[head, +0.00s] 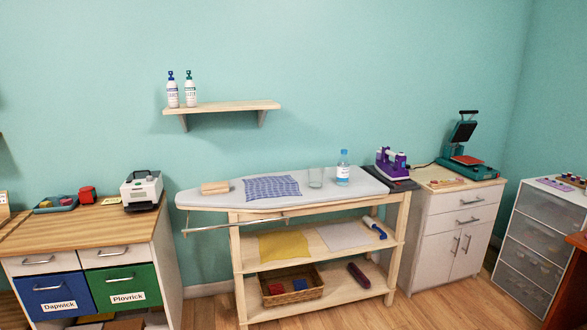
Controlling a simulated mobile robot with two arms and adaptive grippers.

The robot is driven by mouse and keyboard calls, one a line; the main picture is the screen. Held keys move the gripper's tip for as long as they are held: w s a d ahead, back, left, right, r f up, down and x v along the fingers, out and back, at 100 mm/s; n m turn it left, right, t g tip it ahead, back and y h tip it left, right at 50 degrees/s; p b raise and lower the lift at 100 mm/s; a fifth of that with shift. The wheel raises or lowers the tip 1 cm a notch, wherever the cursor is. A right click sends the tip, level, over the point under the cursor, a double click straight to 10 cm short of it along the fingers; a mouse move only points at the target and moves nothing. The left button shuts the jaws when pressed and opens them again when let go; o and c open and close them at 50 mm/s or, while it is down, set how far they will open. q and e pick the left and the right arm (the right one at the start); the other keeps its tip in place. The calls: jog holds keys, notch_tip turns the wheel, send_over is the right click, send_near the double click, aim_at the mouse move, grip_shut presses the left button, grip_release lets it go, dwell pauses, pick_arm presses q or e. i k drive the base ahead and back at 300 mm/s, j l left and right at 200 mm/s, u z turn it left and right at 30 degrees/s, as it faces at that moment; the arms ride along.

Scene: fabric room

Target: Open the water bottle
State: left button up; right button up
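The water bottle (343,169) is clear with a blue cap (344,152) and a blue label. It stands upright on the right part of the ironing board (215,198), with the cap on. A clear drinking glass (315,178) stands just to its left. Neither of my grippers shows in the head view.
A purple iron (389,161) stands right of the bottle at the board's end. A folded blue cloth (271,188) and a tan block (215,187) lie to the left. Shelves below hold cloths and a basket (291,297). Cabinets flank both sides; wooden floor (400,312) shows in front.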

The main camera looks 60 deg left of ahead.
aim_at(343, 164)
jog(key=u, duration=1.6)
jog(key=i, duration=0.6)
jog(key=i+j+z, duration=0.1)
jog(key=i, duration=0.45)
